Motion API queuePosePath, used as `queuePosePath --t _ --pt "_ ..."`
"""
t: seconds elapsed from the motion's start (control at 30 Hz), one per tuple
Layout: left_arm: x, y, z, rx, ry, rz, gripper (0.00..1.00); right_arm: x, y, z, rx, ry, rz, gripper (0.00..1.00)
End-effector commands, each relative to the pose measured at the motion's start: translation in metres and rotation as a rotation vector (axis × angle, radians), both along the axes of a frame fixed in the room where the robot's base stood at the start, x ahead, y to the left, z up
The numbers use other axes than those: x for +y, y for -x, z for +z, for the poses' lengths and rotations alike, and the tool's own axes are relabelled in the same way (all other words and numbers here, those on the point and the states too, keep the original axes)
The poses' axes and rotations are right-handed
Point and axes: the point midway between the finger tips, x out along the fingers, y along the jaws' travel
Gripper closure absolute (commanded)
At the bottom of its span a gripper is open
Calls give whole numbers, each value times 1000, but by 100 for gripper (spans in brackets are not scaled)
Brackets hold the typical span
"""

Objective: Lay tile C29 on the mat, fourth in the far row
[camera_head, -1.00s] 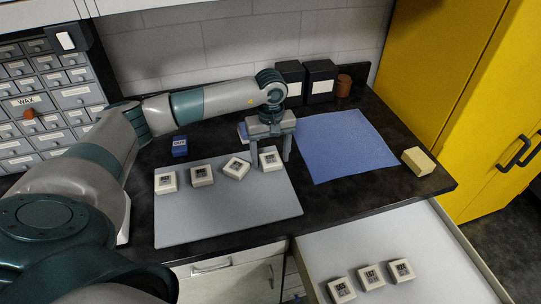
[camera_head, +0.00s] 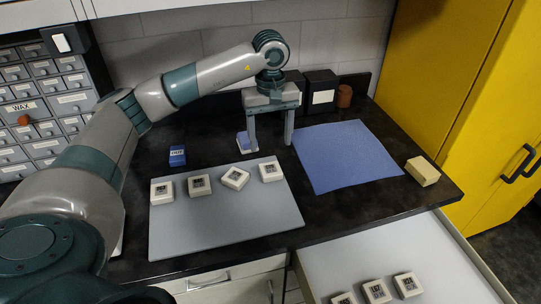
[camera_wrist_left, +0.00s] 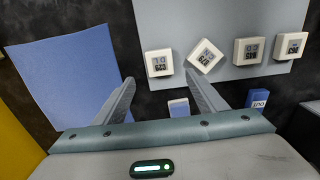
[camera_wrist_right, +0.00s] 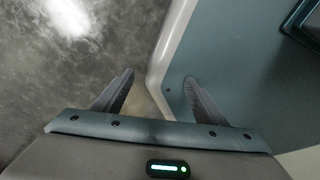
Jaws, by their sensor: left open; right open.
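The grey mat (camera_head: 225,225) lies on the dark counter. Several white tiles with dark printed labels stand along its far edge in one row; the fourth from the left is a white tile (camera_head: 270,171), and the third (camera_head: 235,178) is turned askew. The print is too small to read as C29. My left gripper (camera_head: 266,146) is open and empty above the counter, just behind the row's right end. In the left wrist view the fourth tile (camera_wrist_left: 159,63) lies beyond its fingers, apart from them. My right gripper (camera_wrist_right: 158,82) is open and empty, seen only in its own wrist view.
A blue cloth (camera_head: 345,157) lies right of the mat, with a yellowish block (camera_head: 422,171) beside it. A blue box (camera_head: 177,155) and a small blue-and-white object (camera_head: 243,142) stand behind the mat. More tiles (camera_head: 376,291) lie in the open drawer (camera_head: 400,250). The mat's front is bare.

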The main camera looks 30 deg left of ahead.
Motion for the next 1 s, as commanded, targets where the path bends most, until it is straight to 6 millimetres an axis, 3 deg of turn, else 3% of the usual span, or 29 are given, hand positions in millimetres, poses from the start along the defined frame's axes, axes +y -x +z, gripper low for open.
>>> queuePosePath --t 0.13,0.3,1.0 --pt "0 0 12 0 0 0 35 9 -31 2 -63 -16 4 35" --pt "-1 0 19 1 1 0 35 18 -46 4 -95 -28 7 35" --pt "0 0 19 1 0 0 35 17 -35 3 -78 -26 3 35"
